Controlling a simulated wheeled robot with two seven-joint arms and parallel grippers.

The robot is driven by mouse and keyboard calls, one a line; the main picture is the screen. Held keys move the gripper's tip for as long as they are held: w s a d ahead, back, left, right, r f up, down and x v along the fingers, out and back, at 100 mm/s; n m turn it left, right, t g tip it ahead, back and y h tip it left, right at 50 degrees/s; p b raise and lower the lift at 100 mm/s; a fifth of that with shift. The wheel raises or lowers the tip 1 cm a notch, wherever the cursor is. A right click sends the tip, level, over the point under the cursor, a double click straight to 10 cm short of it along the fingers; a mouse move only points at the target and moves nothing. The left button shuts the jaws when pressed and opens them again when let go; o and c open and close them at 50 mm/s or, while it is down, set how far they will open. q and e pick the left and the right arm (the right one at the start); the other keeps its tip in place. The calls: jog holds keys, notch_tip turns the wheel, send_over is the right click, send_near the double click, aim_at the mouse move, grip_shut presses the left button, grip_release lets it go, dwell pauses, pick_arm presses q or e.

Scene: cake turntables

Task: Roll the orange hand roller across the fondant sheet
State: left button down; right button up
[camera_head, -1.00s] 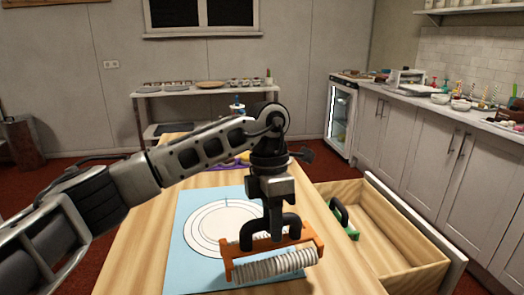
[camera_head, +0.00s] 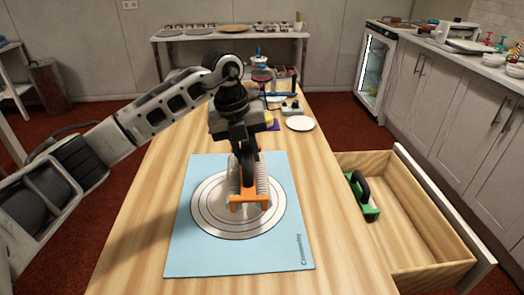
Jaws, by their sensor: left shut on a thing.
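The orange hand roller (camera_head: 249,202) has a black handle and ridged pale rollers. My left gripper (camera_head: 247,168) is shut on its handle from above, near the middle of the table. The roller is turned with its orange end toward me, over a round grey disc (camera_head: 212,216) with ring lines. The disc lies on a light blue sheet (camera_head: 205,260) with small lettering at its lower right. I cannot tell which of these is the fondant sheet, or whether the rollers touch the disc. My right gripper is not in view.
An open wooden drawer (camera_head: 425,240) at the right holds a green tool (camera_head: 366,208) with a black handle. A white plate (camera_head: 300,123) and several small items stand at the table's far end. Bare wood lies around the blue sheet.

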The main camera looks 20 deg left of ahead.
pick_arm(q)
jog(key=s+a+b, duration=0.3)
jog(key=s+a, duration=0.1)
jog(key=a, duration=0.4)
jog(key=p, duration=0.2)
send_over(238, 174)
jog(key=a, duration=0.1)
jog(key=shift+s, duration=0.25)
jog(key=shift+w+d+f, duration=0.15)
jog(key=shift+w+d, duration=0.05)
jog(key=shift+d, duration=0.15)
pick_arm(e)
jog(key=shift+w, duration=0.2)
pick_arm(q)
jog(key=shift+f, duration=0.2)
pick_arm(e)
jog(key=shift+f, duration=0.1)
